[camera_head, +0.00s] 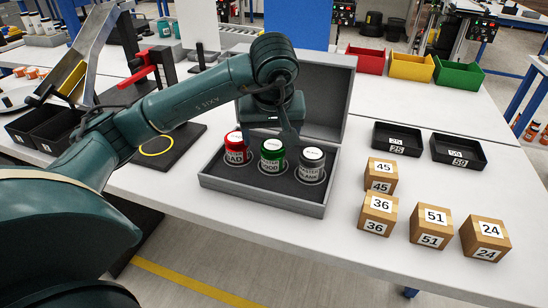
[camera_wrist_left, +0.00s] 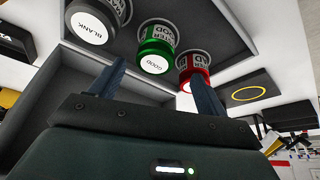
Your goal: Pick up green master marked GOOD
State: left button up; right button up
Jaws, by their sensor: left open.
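The green master marked GOOD (camera_head: 271,160) stands upright in the middle slot of an open grey case, and its lid and label also show in the left wrist view (camera_wrist_left: 157,45). A red master marked BAD (camera_head: 236,150) stands to its left and a dark one marked BLANK (camera_head: 311,168) to its right. My left gripper (camera_head: 271,135) is open and empty, pointing down over the case close to the green master. In the left wrist view its two fingers (camera_wrist_left: 157,75) show either side of the green lid, apart from it. My right gripper is not in view.
The grey case (camera_head: 222,184) has its lid raised behind the masters. Several numbered wooden blocks (camera_head: 430,228) and two black trays (camera_head: 458,150) are to its right. Red, yellow and green bins (camera_head: 411,67) stand behind. A black plate with a yellow ring (camera_head: 180,150) is to the left.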

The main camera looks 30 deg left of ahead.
aim_at(273, 145)
pick_arm(q)
jog(key=x, duration=0.6)
jog(key=shift+w+d+f+p, duration=0.1)
jog(key=shift+w+d+p, duration=0.05)
jog(key=shift+w+p, duration=0.25)
jog(key=c, duration=1.2)
